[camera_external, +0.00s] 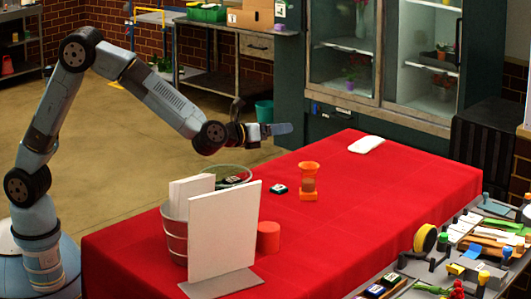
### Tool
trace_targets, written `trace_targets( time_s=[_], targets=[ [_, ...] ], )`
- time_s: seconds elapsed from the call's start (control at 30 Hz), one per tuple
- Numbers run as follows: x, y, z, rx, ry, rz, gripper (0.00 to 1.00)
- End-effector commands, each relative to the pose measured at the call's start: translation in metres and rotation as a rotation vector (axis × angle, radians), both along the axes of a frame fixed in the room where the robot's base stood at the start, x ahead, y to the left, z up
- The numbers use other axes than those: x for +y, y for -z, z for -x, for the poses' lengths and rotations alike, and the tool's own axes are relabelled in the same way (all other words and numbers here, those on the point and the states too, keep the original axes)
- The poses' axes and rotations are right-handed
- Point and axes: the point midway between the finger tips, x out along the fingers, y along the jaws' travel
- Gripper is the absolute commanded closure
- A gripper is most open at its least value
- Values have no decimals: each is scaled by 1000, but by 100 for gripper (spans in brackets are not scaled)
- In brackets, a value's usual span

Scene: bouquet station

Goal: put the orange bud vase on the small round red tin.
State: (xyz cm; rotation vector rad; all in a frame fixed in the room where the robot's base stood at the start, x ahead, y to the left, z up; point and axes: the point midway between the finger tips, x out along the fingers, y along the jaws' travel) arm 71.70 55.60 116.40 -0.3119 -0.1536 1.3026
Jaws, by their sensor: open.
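The orange bud vase (309,169) stands upright on the red-covered table, with a flared top, a darker middle and a wide orange foot. The small round red tin (269,238) stands nearer the camera, to the left of the vase; its left side is partly hidden by a white upright panel. Nothing shows on top of the tin. My gripper (283,129) is open and empty, extended sideways around the far edge of the table, above and behind the vase in the picture and apart from it.
The white panel (224,230) on a grey foot stands at the front, beside a metal bucket (174,238) holding a white block. A small dark box (279,189) lies left of the vase. A white object (366,145) lies at the back. The table's right part is clear.

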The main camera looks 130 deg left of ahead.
Motion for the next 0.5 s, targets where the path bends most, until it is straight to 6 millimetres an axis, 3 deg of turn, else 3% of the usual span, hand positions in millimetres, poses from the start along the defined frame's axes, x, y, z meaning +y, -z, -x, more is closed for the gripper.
trace_targets(
  time_s=[0.03,0.2,0.5],
  targets=[
    [-18,-15,8,-59,-21,33,24],
    [-74,-44,38,-255,-107,174,24],
    [-179,-66,99,-572,-247,461,24]
  ],
)
